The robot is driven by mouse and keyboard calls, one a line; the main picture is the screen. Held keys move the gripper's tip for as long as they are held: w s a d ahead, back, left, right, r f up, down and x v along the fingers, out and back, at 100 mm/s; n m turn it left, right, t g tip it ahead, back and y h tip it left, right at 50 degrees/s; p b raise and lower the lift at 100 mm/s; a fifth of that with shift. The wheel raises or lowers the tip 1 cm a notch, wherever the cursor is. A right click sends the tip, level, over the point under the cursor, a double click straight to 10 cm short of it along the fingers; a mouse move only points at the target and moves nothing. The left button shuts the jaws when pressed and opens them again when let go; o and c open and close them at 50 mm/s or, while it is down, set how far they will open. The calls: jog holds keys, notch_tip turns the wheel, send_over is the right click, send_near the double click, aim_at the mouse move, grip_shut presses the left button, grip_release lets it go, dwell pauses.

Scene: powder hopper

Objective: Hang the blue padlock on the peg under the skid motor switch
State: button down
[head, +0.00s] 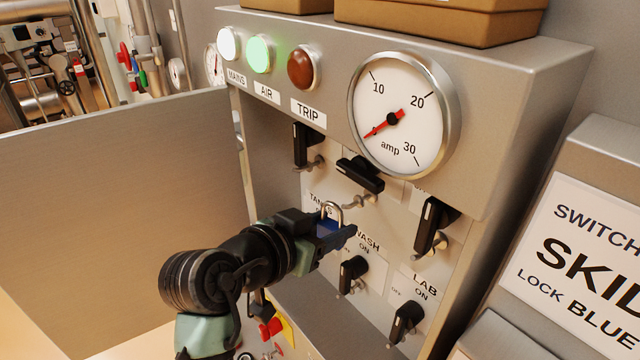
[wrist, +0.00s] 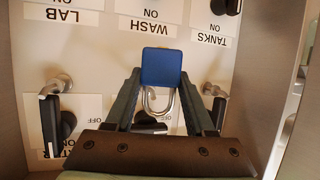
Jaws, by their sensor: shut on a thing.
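The blue padlock (head: 325,229) is between the jaws of my gripper (head: 322,240), which is shut on it. In the wrist view the padlock's blue body (wrist: 162,67) and steel shackle (wrist: 148,104) show between the fingers, apart from the panel as far as I can tell. The upper row has a left switch (head: 301,146), a middle switch (head: 360,175) turned crosswise and a right switch (head: 432,222). Metal pegs stick out below them: left (head: 309,164), middle (head: 357,201), right (head: 440,243). The padlock is below and left of the middle peg. No skid motor label is readable on the panel.
Lower switches include wash (head: 352,273) and lab (head: 406,322); the tanks switch is hidden behind my gripper in the head view. An overhanging box with lamps and an ammeter (head: 403,117) stands above. A sign (head: 585,262) reading "SKI", "LOCK BLUE" is at right, partly cut off.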

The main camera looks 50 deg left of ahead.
jog(key=shift+w+d+f+b, duration=0.1)
jog(key=shift+w+f+b, duration=0.2)
jog(key=shift+w, duration=0.75)
jog(key=shift+w+d+f+b, duration=0.1)
jog(key=shift+w+f+b, duration=0.15)
jog(key=shift+w, duration=0.75)
jog(key=shift+c, duration=0.9)
grip_release()
jog(key=shift+f, duration=0.1)
jog(key=b+v, duration=0.3)
jog(key=v, duration=1)
